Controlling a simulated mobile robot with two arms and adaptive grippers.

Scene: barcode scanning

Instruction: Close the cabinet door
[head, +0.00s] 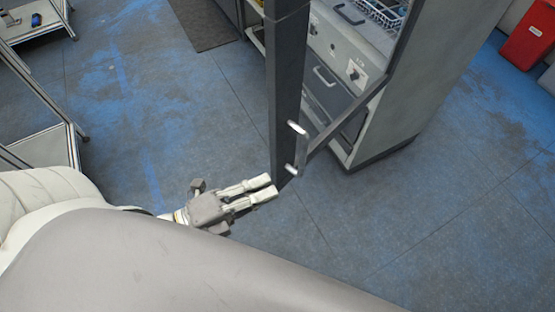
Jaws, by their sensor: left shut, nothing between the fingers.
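The cabinet (420,90) is a tall grey unit at the upper right of the head view. Its door (287,90) stands open, swung out toward me and seen nearly edge-on. A metal handle (298,148) sits on the door's right side in the picture, near its low end. My left gripper (272,188) is shut and empty, with its fingers pointing right. Its fingertips are close beside the lower end of the door, on the left; I cannot tell if they touch it. My right gripper is not in view.
Drawers with handles (325,77) and a wire rack (382,12) show inside the cabinet. A metal-framed table (40,150) stands at the left. A dark mat (205,24) lies at the top, and a red bin (528,40) is at the upper right. The blue-grey floor between is clear.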

